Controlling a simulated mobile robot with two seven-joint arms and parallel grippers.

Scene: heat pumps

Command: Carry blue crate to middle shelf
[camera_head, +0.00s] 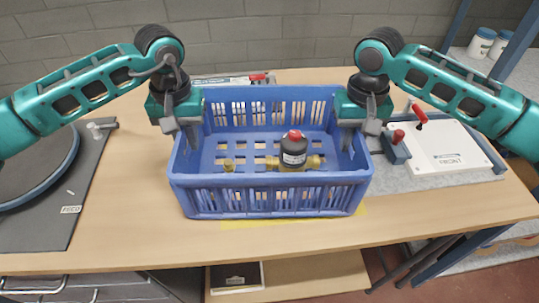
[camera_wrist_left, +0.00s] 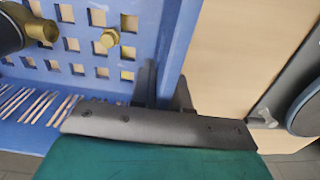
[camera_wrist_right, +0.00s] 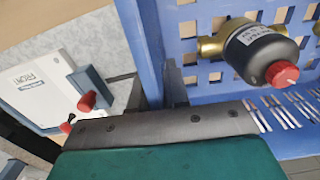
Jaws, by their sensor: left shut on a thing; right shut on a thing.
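The blue crate (camera_head: 270,199) stands on the wooden table in the middle of the head view. Inside lie a black part with a red cap and brass ends (camera_head: 293,151) and a small brass fitting (camera_head: 228,165). My left gripper (camera_head: 184,135) is shut on the crate's left side wall, which also shows in the left wrist view (camera_wrist_left: 178,40). My right gripper (camera_head: 358,130) is shut on the right side wall, seen in the right wrist view (camera_wrist_right: 150,45). The fingertips are partly hidden by the walls. The middle shelf cannot be made out for certain.
The wooden table (camera_head: 130,200) has bare room left of the crate. A grey mat with a dark round thing (camera_head: 45,170) lies at the left. A white board marked FRONT (camera_head: 445,150) with red-handled clamps is close right. A blue-framed rack holds white tubs (camera_head: 482,42) at the far right.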

